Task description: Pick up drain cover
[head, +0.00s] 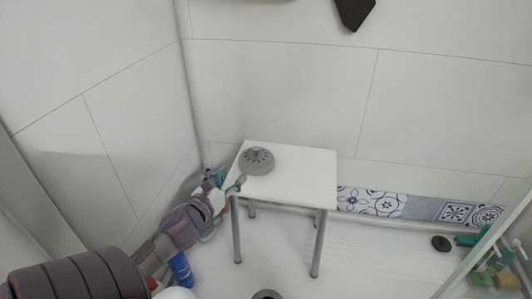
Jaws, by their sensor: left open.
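A grey round drain cover (257,161) with dark slots and a small knob on top lies on the back left part of a white stool (300,180). My left gripper (238,184) is open at the stool's left edge, just below and left of the drain cover in the picture. Nothing shows between its fingers. I cannot tell whether a fingertip touches the stool or the cover. My right gripper is not in view.
Several bottles, one of them blue (181,269), stand on the floor around my left arm. A dark round piece (441,243) lies on the floor at the right, near a rack (495,262) with bottles. A dark ring (267,294) shows at the bottom edge. The stool's right part is clear.

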